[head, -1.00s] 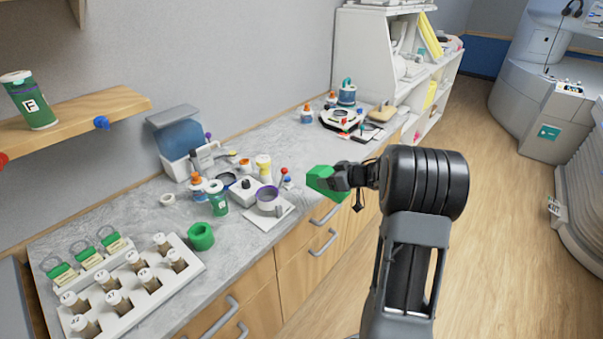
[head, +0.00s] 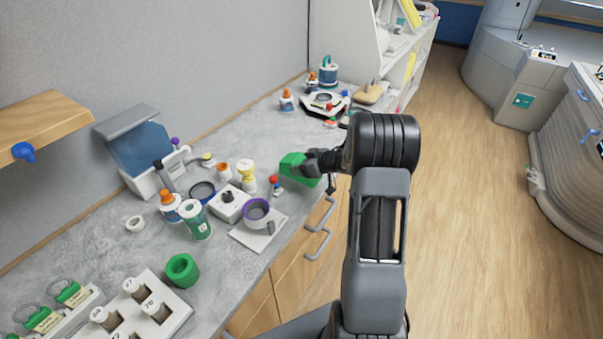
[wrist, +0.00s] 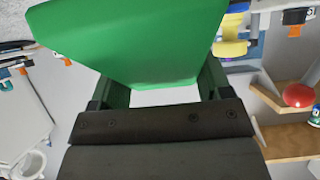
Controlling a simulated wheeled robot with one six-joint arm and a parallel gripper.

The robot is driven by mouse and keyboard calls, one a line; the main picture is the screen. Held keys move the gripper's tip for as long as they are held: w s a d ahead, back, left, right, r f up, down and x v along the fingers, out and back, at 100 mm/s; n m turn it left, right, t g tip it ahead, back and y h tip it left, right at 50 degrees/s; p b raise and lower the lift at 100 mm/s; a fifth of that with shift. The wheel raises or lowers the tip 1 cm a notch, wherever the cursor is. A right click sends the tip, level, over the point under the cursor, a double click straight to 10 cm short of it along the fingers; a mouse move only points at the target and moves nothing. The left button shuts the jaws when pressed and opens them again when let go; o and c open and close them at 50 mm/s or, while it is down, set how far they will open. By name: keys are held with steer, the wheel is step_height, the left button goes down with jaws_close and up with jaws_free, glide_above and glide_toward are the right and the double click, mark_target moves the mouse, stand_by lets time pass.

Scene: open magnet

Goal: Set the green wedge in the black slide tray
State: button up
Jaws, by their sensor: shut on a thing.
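The green wedge (head: 294,166) is held in my gripper (head: 316,163), near the front edge of the counter. In the wrist view the wedge (wrist: 135,42) fills the top middle, between the two fingers of my gripper (wrist: 158,93), which is shut on it. A dark, flat angular tray (head: 309,107) lies on the far part of the counter with a ring and small things on or beside it. I cannot tell for sure whether it is the black slide tray.
Bottles, a green-labelled jar (head: 195,219), a white box with a black knob (head: 229,204) and a purple-rimmed cup (head: 256,211) crowd the middle of the counter. A green ring (head: 182,270) and a vial rack (head: 172,310) are nearer. White shelves (head: 352,40) stand beyond.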

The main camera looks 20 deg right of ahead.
steer(key=shift+f, duration=1.9)
steer(key=shift+f, duration=0.15)
steer(key=o, duration=0.9)
steer(key=shift+s, duration=0.1)
